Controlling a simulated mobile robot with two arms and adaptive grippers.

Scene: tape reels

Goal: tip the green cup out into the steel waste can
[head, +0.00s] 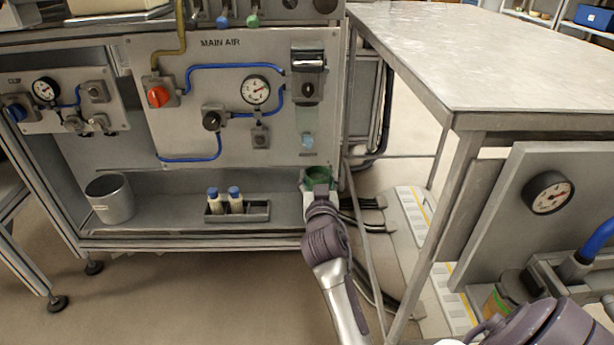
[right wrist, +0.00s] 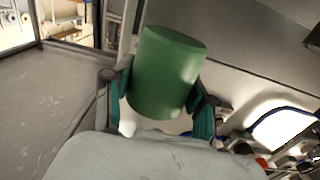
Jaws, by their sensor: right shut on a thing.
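The green cup (head: 318,174) is at the right end of the lower shelf in the head view, partly hidden behind my right gripper (head: 314,187). In the right wrist view the green cup (right wrist: 168,75) sits between the two fingers of my right gripper (right wrist: 162,100), which is shut on it. From the pictures I cannot tell whether the cup touches the shelf, and its contents do not show. The steel waste can (head: 110,198) stands upright at the left end of the same shelf, well apart from the cup. My left gripper is not in view.
A small dark rack (head: 237,212) with two blue-capped bottles stands on the shelf between can and cup. The MAIN AIR panel (head: 225,120), with valves, gauge and blue hoses, rises behind. A metal table (head: 480,60) stands at right. Cables run on the floor beside the shelf.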

